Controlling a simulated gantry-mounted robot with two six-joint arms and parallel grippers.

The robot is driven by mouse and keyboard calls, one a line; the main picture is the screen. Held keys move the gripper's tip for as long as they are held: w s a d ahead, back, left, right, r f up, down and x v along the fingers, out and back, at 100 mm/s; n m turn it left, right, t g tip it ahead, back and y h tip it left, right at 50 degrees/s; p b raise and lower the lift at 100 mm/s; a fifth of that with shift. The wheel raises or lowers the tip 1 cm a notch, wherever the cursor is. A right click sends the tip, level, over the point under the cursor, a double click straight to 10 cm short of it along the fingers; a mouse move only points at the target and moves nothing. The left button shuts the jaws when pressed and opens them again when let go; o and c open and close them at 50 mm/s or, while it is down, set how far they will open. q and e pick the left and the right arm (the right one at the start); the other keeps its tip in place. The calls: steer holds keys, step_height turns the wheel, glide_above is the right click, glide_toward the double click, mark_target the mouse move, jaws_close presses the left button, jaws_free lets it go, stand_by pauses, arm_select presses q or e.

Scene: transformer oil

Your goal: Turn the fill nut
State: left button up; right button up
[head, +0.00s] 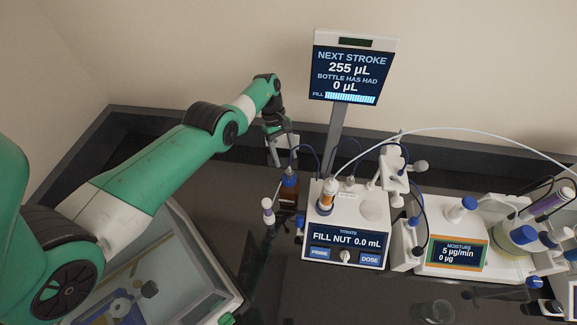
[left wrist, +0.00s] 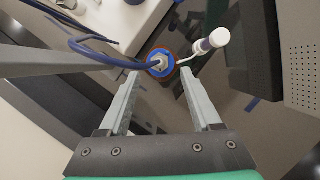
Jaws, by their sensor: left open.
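The titrator (head: 345,222) is a white box with a dark screen reading "FILL NUT 0.0 mL" and PRIME and DOSE buttons. A small white knob (head: 345,256) sits between the buttons. Left of it stands a brown bottle (head: 288,195) with a blue cap (head: 290,179). In the left wrist view the cap (left wrist: 152,57) is a blue ring around a grey, hex-like piece (left wrist: 160,63); I cannot tell if this is the fill nut. My left gripper (head: 283,163) is open and empty above the bottle, its fingers (left wrist: 160,76) pointing toward the cap. My right gripper is out of view.
A display on a post (head: 351,74) rises behind the titrator. A moisture instrument (head: 450,245) and a clear beaker (head: 437,311) stand to the right.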

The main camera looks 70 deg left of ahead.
mark_target(288, 170)
arm_select(q)
steer(key=b+x, duration=0.1)
steer(key=x, duration=0.4)
steer(key=shift+f, duration=0.25)
steer(key=shift+w, duration=0.1)
jaws_close()
